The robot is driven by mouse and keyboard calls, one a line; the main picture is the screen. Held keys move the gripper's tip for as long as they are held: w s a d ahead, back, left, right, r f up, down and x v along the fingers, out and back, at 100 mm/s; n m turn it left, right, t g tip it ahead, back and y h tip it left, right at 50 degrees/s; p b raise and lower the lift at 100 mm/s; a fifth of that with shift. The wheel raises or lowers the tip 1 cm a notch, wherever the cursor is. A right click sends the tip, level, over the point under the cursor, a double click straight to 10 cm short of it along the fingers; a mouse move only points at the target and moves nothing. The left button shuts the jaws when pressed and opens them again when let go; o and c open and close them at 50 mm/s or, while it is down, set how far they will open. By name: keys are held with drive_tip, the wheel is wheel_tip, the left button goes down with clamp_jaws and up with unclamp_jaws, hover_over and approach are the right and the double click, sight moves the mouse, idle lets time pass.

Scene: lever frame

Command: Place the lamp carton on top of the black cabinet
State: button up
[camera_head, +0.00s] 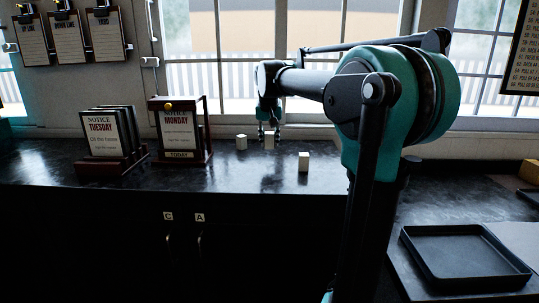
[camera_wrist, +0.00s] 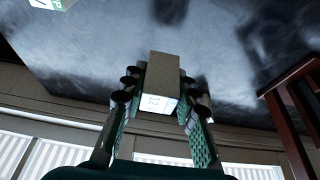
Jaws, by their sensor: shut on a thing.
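My gripper (camera_head: 269,128) reaches down over the back of the dark counter. It is shut on a small pale carton (camera_head: 269,142). In the wrist view the carton (camera_wrist: 164,72) sits between the two fingers, with a white printed label (camera_wrist: 158,103) on one face. Its print is too small to tell whether this is the lamp carton. I cannot tell whether it touches the counter. Black cabinet fronts (camera_head: 120,235) marked C and A lie below the counter top.
A wooden holder with a Monday notice (camera_head: 179,130) stands left of the cartons. A rack of Tuesday notices (camera_head: 104,140) is further left. A black tray (camera_head: 465,258) lies at the lower right. The front middle of the counter (camera_head: 230,185) is clear. Windows are behind.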

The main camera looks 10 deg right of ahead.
sight(269, 163)
drive_tip(key=shift+f, duration=2.75)
drive_tip(key=shift+f, duration=0.15)
drive_tip(key=o, duration=0.8)
drive_tip(key=shift+o, duration=0.2)
drive_tip(key=d+v, duration=0.1)
drive_tip(key=v, duration=1.1)
drive_tip(key=shift+a, duration=0.45)
